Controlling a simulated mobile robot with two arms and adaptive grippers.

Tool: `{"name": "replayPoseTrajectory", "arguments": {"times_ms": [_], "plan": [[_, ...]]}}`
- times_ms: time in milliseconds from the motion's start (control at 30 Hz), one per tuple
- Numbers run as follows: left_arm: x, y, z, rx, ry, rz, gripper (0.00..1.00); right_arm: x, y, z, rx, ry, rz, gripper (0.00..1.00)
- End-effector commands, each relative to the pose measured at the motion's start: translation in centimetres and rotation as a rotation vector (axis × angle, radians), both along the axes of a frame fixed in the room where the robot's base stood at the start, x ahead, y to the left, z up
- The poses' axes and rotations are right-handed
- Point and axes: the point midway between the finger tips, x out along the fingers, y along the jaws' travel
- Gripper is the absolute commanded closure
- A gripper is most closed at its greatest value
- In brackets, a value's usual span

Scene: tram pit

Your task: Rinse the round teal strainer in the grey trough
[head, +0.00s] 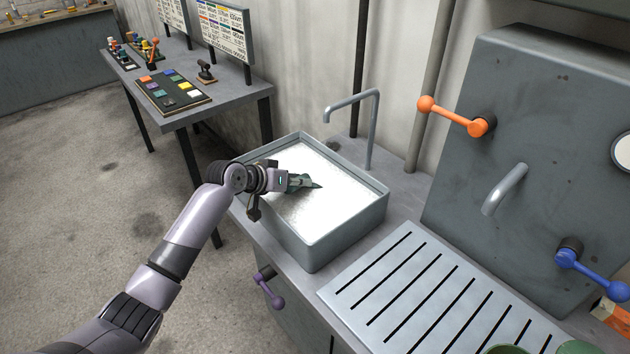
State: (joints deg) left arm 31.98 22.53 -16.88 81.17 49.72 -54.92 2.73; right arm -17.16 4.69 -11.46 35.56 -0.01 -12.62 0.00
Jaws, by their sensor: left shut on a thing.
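The grey trough (330,247) stands on the counter, filled nearly to the rim with bright, white-looking water (335,208). My left gripper (300,183) reaches over its left rim and is low at the water. It is shut on a dark teal piece, which I take for the strainer (303,181); only a small part shows at the fingers. Its round shape is not visible, and I cannot tell how much is under the water. My right gripper is not in view.
A bent grey tap (372,125) rises behind the trough. A slotted drainboard (400,275) lies to the right, with green rims (505,349) at the bottom edge. Orange (455,115) and blue (590,270) levers stick out from the grey cabinet (540,110), a purple one (270,290) below.

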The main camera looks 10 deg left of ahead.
Motion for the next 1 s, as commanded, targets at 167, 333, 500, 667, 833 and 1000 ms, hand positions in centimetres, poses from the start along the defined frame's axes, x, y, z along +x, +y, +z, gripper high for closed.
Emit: {"name": "replayPoseTrajectory", "arguments": {"times_ms": [167,333,500,667,833,1000], "plan": [[0.0,0.1,0.0,0.0,-0.001,0.0,1.0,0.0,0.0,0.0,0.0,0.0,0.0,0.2],[0.0,0.1,0.0,0.0,-0.001,0.0,1.0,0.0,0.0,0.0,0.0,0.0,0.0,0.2],[0.0,-0.1,0.1,0.0,0.0,0.0,1.0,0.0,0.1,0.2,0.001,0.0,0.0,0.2],[0.0,-0.8,0.1,0.001,0.0,-0.001,1.0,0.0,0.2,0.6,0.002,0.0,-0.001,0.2],[0.0,-1.7,0.2,-0.001,0.0,-0.001,1.0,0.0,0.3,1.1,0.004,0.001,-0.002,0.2],[0.0,-2.0,0.1,-0.002,-0.002,-0.001,1.0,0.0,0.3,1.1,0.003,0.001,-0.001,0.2]]}}
